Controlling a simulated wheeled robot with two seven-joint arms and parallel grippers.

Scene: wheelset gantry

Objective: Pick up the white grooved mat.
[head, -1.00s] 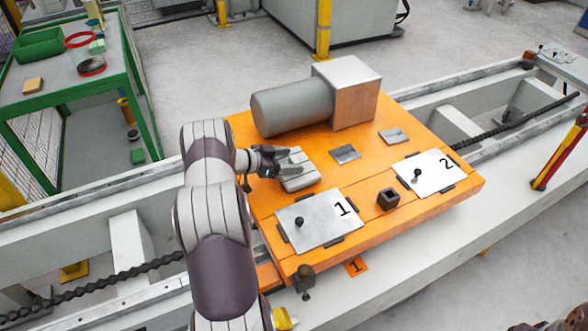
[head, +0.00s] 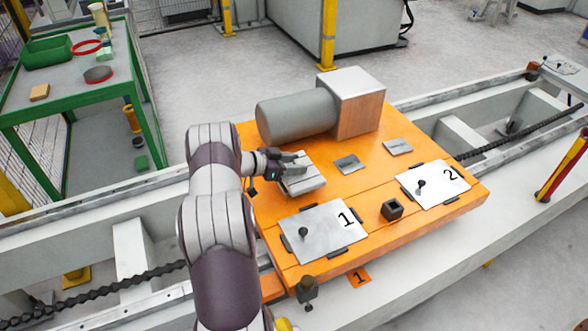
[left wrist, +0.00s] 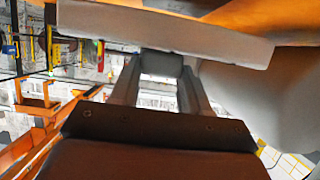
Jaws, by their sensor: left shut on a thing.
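The white grooved mat (head: 306,183) is a pale grey-white slab with grooves, over the orange platform (head: 440,215), left of the two small grey plates. My left gripper (head: 290,165) reaches it from the left and is shut on its near left part. In the left wrist view the mat (left wrist: 165,30) is a pale slab lying across the fingertips (left wrist: 162,65) of the left gripper, appearing tilted. Whether the mat is fully clear of the platform is hard to tell from the head view. My right gripper does not show.
A grey cylinder (head: 297,117) with a block (head: 356,105) stands behind the mat. Plates marked 1 (head: 322,230) and 2 (head: 433,184) and a dark square socket (head: 392,209) lie in front and right. A green table (head: 70,95) stands at far left.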

